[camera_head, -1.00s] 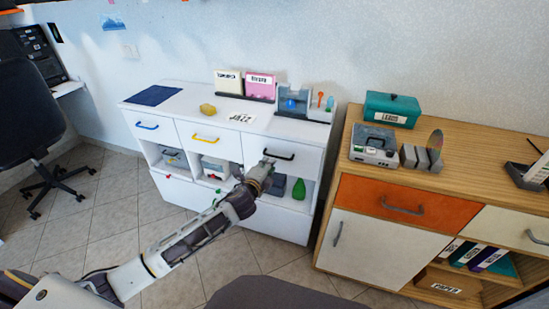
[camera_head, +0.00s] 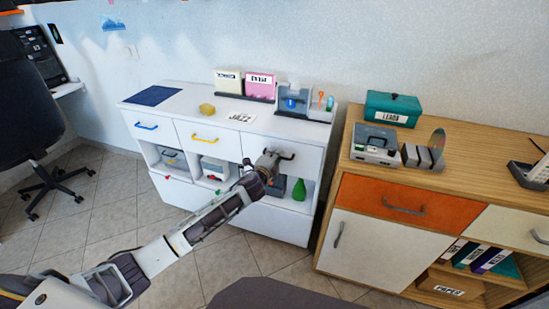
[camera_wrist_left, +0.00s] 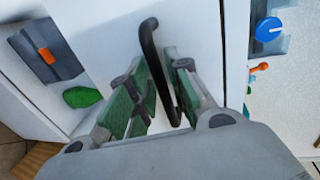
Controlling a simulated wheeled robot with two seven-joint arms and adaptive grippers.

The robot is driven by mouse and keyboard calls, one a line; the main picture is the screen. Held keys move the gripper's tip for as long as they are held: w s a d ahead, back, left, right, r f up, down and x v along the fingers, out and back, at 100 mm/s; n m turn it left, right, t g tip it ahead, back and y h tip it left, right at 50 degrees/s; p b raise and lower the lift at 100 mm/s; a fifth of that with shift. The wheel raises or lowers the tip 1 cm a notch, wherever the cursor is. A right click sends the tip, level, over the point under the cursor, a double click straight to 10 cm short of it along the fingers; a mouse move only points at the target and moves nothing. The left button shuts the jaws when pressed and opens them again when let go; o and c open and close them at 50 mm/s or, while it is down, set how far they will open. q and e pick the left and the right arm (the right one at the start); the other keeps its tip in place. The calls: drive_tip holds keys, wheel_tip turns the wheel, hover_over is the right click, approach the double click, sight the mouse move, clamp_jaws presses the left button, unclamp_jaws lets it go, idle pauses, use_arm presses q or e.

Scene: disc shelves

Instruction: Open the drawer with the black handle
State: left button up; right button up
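The drawer with the black handle (camera_head: 309,160) is the rightmost of the top drawers in the white cabinet, and it is shut. Its black handle (camera_head: 287,157) is partly hidden by my left gripper (camera_head: 270,160). In the left wrist view the curved black handle (camera_wrist_left: 151,40) runs between the two green-padded fingers of my left gripper (camera_wrist_left: 162,72). The fingers are apart, one on each side of the handle. I cannot tell whether either pad touches it. My right gripper is not in view.
The neighbouring drawers have a yellow handle (camera_head: 205,139) and a blue handle (camera_head: 146,126). Open compartments below hold a green bottle (camera_head: 299,190) and other items. A wooden cabinet (camera_head: 340,180) stands close on the right. Tiled floor (camera_head: 150,212) lies in front.

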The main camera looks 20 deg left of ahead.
use_arm(q)
drive_tip(key=shift+w, duration=0.15)
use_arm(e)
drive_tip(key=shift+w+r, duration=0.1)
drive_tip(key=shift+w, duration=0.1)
use_arm(q)
clamp_jaws()
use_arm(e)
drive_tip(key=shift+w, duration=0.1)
use_arm(q)
drive_tip(key=shift+f, duration=0.1)
